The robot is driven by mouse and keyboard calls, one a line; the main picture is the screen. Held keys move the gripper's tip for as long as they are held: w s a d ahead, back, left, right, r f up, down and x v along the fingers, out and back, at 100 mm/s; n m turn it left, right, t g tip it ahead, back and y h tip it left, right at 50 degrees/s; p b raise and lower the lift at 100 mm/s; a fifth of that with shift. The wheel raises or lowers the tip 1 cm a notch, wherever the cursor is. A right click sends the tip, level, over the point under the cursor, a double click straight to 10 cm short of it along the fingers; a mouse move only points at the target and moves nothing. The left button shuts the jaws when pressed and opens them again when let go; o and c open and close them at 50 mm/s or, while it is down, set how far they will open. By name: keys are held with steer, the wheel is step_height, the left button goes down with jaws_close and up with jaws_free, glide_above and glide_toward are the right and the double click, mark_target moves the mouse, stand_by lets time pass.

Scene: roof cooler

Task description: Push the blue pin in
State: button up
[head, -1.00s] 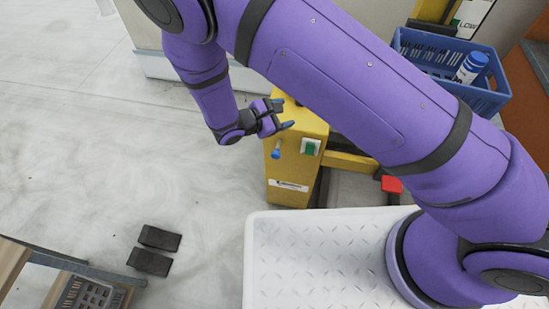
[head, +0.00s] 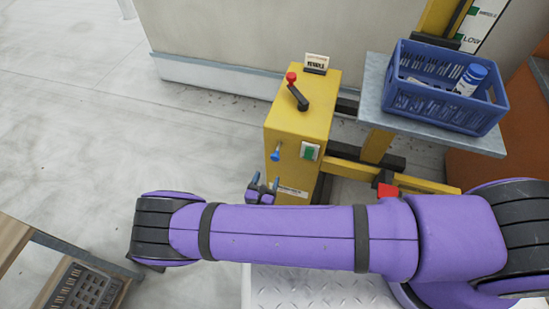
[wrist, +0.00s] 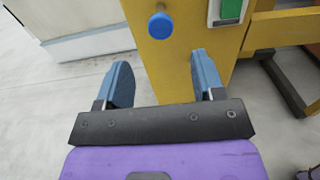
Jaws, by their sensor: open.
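The blue pin (head: 275,155) sticks out of the front face of the yellow box (head: 300,115), left of a green button. In the wrist view the round blue head of the pin (wrist: 160,25) faces the camera, above and between the fingers. My gripper (head: 264,184) is just below the pin in the head view, pointing toward the box. In the wrist view my gripper (wrist: 162,80) has its two blue fingers wide apart with nothing between them. My arm hides the lower part of the box in the head view.
A green button (head: 309,151) in a white plate sits beside the pin. A red-knobbed lever (head: 297,92) and a small sign stand on the box top. A blue crate (head: 447,90) rests on a grey shelf at right. A red pedal (head: 387,190) is lower right.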

mark_target(274, 158)
steer(key=x, duration=1)
